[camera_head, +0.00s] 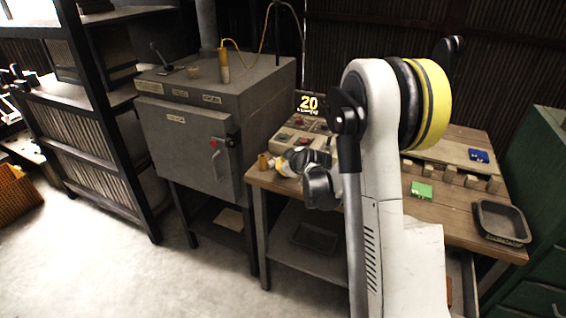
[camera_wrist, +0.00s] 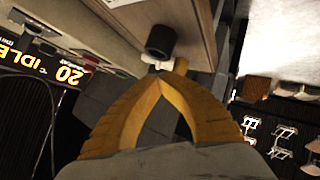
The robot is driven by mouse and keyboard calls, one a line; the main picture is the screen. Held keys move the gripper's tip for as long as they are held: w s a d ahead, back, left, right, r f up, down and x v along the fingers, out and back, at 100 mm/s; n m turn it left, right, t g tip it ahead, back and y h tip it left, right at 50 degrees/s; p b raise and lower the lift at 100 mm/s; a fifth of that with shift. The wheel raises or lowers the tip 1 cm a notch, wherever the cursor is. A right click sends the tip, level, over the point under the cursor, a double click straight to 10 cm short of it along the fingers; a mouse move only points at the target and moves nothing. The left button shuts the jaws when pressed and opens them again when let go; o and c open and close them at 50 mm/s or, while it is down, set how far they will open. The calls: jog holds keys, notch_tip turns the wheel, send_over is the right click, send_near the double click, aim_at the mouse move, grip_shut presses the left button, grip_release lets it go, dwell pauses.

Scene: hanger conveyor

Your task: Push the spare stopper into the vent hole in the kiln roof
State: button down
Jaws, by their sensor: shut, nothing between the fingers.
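The grey kiln (camera_head: 185,150) stands left of the workbench with its door shut. On its roof (camera_head: 245,82) are a small tan plug (camera_head: 194,72), a lever (camera_head: 160,56) and an upright yellow probe (camera_head: 225,68) with a cable. I cannot make out an open vent hole. A small brown cylinder (camera_head: 262,162), perhaps the spare stopper, stands at the bench's near left corner. My gripper (camera_head: 277,165) is just right of it, low over the bench. In the wrist view its yellow fingers (camera_wrist: 162,78) meet, empty, below a dark-ended cylinder (camera_wrist: 161,40). I cannot tell whether they touch it.
A control box (camera_head: 302,143) with a lit "20" display (camera_head: 307,102) sits behind my gripper. The bench (camera_head: 455,225) also bears several small blocks (camera_head: 450,173), a green pad (camera_head: 421,190), a blue item (camera_head: 478,156) and a black tray (camera_head: 500,222). A dark rack (camera_head: 100,110) stands left.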

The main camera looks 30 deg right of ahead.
jog(key=s+a+b, duration=0.1)
jog(key=s+a, duration=0.2)
jog(key=s, duration=0.4)
dwell(2.9)
dwell(0.4)
jog(key=shift+m+g+y+b, duration=0.4)
jog(key=shift+m+y+b, duration=0.5)
jog(key=shift+m+y, duration=1.7)
jog(key=shift+m+y+b, duration=0.3)
jog(key=shift+y+b, duration=0.4)
jog(key=shift+y, duration=0.5)
jog(key=shift+s+a, duration=0.25)
jog(key=shift+s, duration=0.4)
jog(key=shift+s+a, duration=0.25)
jog(key=shift+s, duration=0.35)
jog(key=shift+s+a, duration=0.25)
jog(key=shift+s, duration=0.4)
